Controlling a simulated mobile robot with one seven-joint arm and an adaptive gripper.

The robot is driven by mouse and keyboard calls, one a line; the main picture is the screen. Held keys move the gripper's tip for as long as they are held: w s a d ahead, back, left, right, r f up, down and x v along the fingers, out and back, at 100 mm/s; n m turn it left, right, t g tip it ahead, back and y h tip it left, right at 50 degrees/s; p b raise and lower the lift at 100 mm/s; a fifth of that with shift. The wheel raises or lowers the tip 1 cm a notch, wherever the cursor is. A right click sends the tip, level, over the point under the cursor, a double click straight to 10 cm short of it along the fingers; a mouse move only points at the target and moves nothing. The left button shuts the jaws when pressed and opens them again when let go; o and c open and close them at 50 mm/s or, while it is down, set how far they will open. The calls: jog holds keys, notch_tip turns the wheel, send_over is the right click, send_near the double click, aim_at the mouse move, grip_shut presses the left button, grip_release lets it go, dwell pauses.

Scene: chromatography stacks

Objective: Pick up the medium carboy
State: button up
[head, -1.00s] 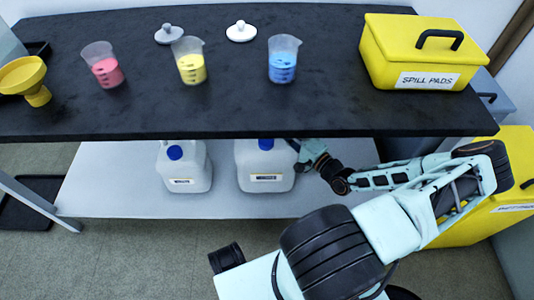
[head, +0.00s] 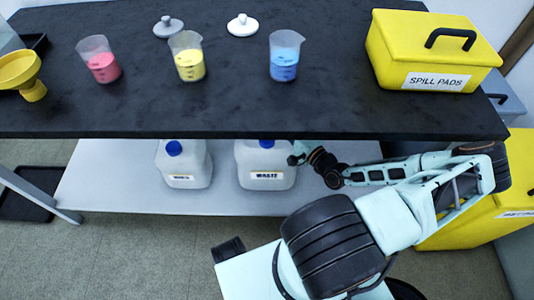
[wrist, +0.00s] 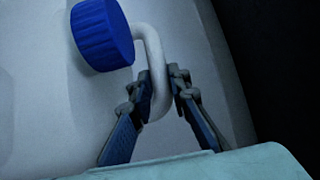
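A white carboy (head: 264,165) with a label and a blue cap (head: 267,143) stands on the lower shelf under the dark bench top. Another white carboy (head: 183,165), also blue-capped, stands to its left. Which one is the medium one is not readable. My gripper (head: 295,159) is at the upper right of the right carboy, partly hidden by the bench edge. In the wrist view, my gripper (wrist: 165,80) has one finger on each side of a white loop handle (wrist: 154,45) beside the blue cap (wrist: 101,35). Whether the fingers press on the handle is unclear.
The dark bench top (head: 220,110) overhangs the grey shelf (head: 110,190). It carries several beakers, two lids, a yellow funnel (head: 24,75) and a yellow spill pads box (head: 432,50). A yellow bin (head: 480,215) stands at the right. The shelf's left end is clear.

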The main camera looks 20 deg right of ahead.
jog(key=shift+d+r, duration=0.1)
jog(key=shift+r, duration=0.15)
grip_shut()
